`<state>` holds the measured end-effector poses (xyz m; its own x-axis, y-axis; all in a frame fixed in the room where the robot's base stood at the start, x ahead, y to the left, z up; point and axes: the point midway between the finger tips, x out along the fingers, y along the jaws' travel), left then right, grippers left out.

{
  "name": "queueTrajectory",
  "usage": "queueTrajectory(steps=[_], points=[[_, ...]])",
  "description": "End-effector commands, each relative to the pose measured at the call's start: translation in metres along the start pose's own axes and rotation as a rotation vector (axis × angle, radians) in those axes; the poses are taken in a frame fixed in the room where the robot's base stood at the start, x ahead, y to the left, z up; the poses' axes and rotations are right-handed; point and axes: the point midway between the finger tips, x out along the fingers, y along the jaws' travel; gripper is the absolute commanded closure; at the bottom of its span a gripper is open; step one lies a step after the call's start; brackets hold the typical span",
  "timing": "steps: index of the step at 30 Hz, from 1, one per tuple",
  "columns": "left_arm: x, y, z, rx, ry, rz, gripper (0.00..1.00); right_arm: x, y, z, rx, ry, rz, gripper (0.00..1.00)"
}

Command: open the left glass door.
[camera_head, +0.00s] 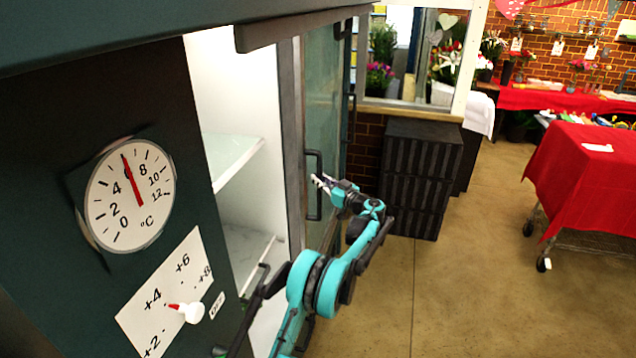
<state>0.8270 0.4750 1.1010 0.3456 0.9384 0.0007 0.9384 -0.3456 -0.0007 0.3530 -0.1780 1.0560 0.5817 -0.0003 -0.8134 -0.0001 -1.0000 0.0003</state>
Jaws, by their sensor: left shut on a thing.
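The glass door (323,95) is a tall greenish pane in a dark frame on the front of the dark cabinet. A black, bracket-shaped door handle (313,160) stands out from its near edge. My left gripper (321,182) is shut on this handle, at its lower half; the fingers partly hide it. The near part of the cabinet stands open, with white inner walls and shelves (232,158) showing. The far edge of the door is hard to make out. My right gripper is not in view.
A thermometer dial (131,192) and a control panel with a red-and-white knob (188,311) are on the cabinet's near side. Black stacked crates (420,175) stand beyond the door. A red-covered table (590,175) is at right. The floor between is clear.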

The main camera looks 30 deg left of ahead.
Motion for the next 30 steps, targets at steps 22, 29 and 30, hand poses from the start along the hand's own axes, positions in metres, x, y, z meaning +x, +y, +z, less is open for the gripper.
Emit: queueTrajectory(steps=[22, 29, 30], points=[[0.0, 0.002, 0.001, -0.001, -0.001, 0.001, 0.74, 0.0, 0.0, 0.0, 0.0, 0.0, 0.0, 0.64], [-0.022, 0.003, 0.0, -0.001, -0.001, 0.003, 0.74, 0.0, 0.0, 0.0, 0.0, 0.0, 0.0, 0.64], [-0.031, 0.003, 0.0, -0.001, -0.001, 0.005, 0.74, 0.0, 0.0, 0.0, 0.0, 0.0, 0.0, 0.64]])
